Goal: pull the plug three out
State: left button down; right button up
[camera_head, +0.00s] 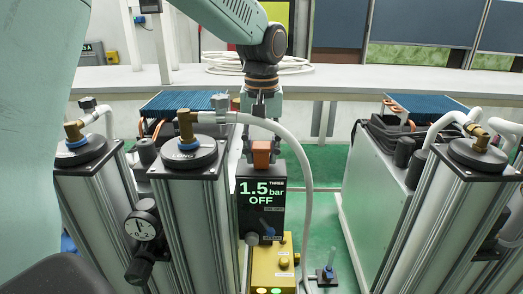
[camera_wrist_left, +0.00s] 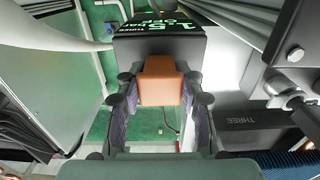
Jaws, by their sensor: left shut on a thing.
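My left gripper (camera_head: 262,146) reaches down from above in the head view, its fingers on both sides of an orange block, which I take as plug three (camera_head: 262,156). The plug also shows in the left wrist view (camera_wrist_left: 160,82), between the two fingers of the gripper (camera_wrist_left: 158,88). The plug stands at the top edge of a black display box (camera_head: 262,205) reading "1.5 bar OFF" and "THREE". I cannot tell from these views whether it is seated in a socket. A black part marked "THREE" (camera_wrist_left: 250,122) lies right of the fingers. My right gripper is not in view.
A column with a black "LONG" cap (camera_head: 188,160) stands close left of the gripper. A white hose (camera_head: 303,165) curves past its right side. A yellow box (camera_head: 272,268) is below the display. More columns (camera_head: 462,215) stand at the right, beyond a green floor gap.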

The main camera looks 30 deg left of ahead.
pick_arm(q)
jog(key=shift+r, duration=1.45)
jog(key=c, duration=1.2)
grip_release()
jog(key=o, duration=0.4)
jog(key=shift+w+a+f, duration=0.1)
jog(key=shift+w+f, duration=0.05)
jog(key=shift+o, duration=0.2)
notch_tip(320, 180, up, 12)
